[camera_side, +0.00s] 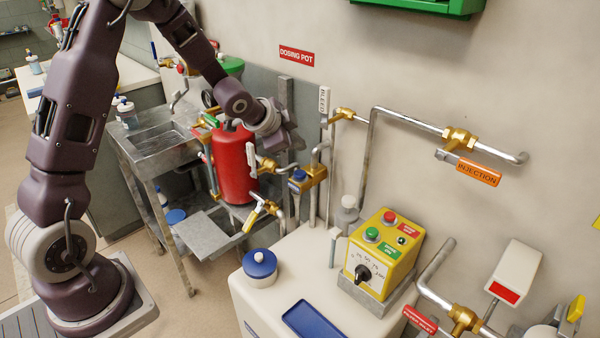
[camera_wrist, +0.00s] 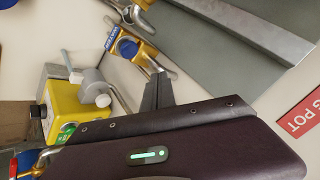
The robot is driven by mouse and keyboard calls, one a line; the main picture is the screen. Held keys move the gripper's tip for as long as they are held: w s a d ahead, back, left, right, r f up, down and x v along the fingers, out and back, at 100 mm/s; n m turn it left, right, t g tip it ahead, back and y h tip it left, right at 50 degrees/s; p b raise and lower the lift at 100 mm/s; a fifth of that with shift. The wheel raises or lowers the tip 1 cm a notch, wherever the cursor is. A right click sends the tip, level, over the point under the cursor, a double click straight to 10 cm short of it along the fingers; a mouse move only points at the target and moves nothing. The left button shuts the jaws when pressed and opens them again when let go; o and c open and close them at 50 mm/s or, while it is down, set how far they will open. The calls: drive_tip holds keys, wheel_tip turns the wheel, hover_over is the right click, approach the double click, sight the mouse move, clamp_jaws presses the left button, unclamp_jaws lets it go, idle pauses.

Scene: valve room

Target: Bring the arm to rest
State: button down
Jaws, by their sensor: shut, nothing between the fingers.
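My arm reaches from its base at the left over the red dosing pot (camera_side: 235,165) in the side view. My gripper (camera_side: 296,144) is at the arm's end, just right of the pot's top and near the wall pipes; its fingertips are hard to make out there. In the wrist view the dark fingers of my gripper (camera_wrist: 159,76) are together, with nothing seen between them. They point toward a brass valve with a blue cap (camera_wrist: 128,48). Whether they touch anything cannot be told.
A brass valve with a blue cap (camera_side: 299,176) sits right of the pot. A yellow control box (camera_side: 383,250) stands on a white cabinet (camera_side: 240,290) with a blue-lidded jar (camera_side: 260,268). A steel sink (camera_side: 158,139) is left. Injection pipework (camera_side: 415,124) runs along the wall.

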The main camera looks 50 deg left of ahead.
drive_tip(key=shift+r, duration=0.1)
drive_tip(key=s+d+r+n+g, duration=0.1)
drive_tip(key=s+d+r+n, duration=0.2)
drive_tip(key=s+r, duration=0.45)
drive_tip(key=s+d+r+n+g, duration=0.15)
drive_tip(key=s+r, duration=0.35)
drive_tip(key=s, duration=0.5)
drive_tip(key=s+d+n, duration=0.1)
drive_tip(key=s+d, duration=0.2)
drive_tip(key=s, duration=0.6)
drive_tip(key=s+d+n+g+h, duration=0.1)
drive_tip(key=s+d+n, duration=0.1)
drive_tip(key=s, duration=0.7)
drive_tip(key=shift+d, duration=0.8)
drive_tip(key=shift+r, duration=0.1)
